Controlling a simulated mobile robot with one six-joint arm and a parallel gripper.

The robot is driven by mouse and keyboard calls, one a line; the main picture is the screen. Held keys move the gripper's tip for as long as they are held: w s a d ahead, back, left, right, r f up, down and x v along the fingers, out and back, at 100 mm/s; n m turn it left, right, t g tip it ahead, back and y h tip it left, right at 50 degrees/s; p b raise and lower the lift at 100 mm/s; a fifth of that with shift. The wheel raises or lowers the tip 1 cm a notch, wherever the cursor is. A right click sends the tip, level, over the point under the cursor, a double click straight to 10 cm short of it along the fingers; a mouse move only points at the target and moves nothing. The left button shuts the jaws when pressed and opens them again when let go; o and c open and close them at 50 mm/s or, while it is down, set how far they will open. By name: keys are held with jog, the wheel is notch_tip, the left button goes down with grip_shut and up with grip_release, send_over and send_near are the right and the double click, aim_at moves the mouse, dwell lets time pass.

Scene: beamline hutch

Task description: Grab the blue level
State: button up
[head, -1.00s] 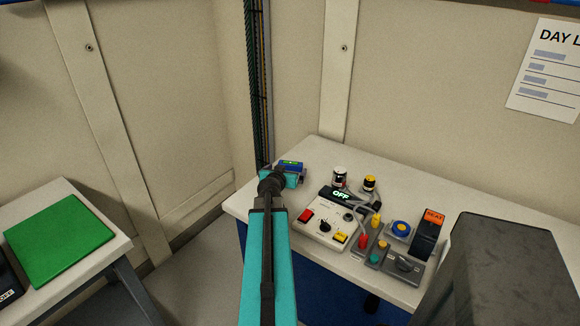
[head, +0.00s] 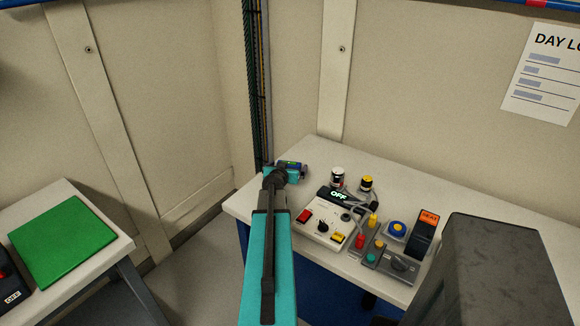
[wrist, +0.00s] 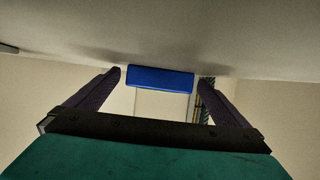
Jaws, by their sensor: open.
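The blue level (wrist: 160,77) shows in the wrist view as a plain blue bar between and just beyond my fingertips, against the pale tabletop. A gap shows on each side of it, so the fingers appear not to touch it. In the head view the level (head: 289,163) is a small blue patch with a green spot, at the far left corner of the right-hand table, partly hidden by my wrist. My gripper (wrist: 160,76) is open, with dark purple fingers either side of the level. In the head view my gripper (head: 296,169) is mostly hidden by my arm.
A dark grey block (head: 510,270) stands at right. A green mat (head: 62,245) lies on the left table. Walls stand close behind.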

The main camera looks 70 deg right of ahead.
dwell(0.3)
jog(key=c, duration=1.2)
